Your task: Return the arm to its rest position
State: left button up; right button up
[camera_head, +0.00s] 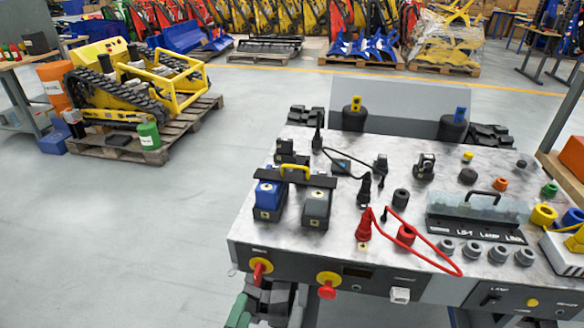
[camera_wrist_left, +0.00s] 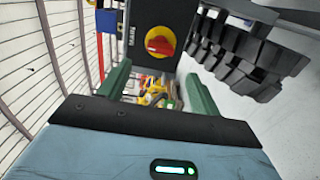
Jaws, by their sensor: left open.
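My left gripper (camera_wrist_left: 160,88) shows in the left wrist view with its two green fingers apart and nothing between them. In the head view only a green part of it (camera_head: 239,311) shows at the bottom edge, below the carrier's front left corner. The rest of it and its arm are out of the picture or hidden. In the left wrist view a red knob on a yellow disc (camera_wrist_left: 160,42) on a black panel lies just beyond the fingers; whether they touch the panel cannot be told. My right gripper is in neither view.
The tracked carrier's worktop (camera_head: 345,255) holds batteries, cables, knobs and a clear-lidded case. Its dark track (camera_wrist_left: 250,58) is close at the right in the wrist view. A yellow tracked machine (camera_head: 130,85) stands on a pallet (camera_head: 180,125). The floor (camera_head: 130,240) at left is clear.

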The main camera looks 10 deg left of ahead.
pick_arm(q)
jog(key=s+a+f+m+g+p, duration=0.1)
jog(key=s+m+g+p, duration=0.3)
jog(key=s+m, duration=0.5)
jog(key=s+a+f+m+g+h+p, duration=0.1)
jog(key=s+m+g+p, duration=0.4)
jog(key=s+m, duration=0.5)
jog(key=s+a+p, duration=0.1)
jog(key=s+p, duration=0.1)
jog(key=s, duration=0.6)
jog(key=shift+a+f+m+p, duration=0.15)
jog(key=shift+a+m+p, duration=0.15)
jog(key=shift+a, duration=0.1)
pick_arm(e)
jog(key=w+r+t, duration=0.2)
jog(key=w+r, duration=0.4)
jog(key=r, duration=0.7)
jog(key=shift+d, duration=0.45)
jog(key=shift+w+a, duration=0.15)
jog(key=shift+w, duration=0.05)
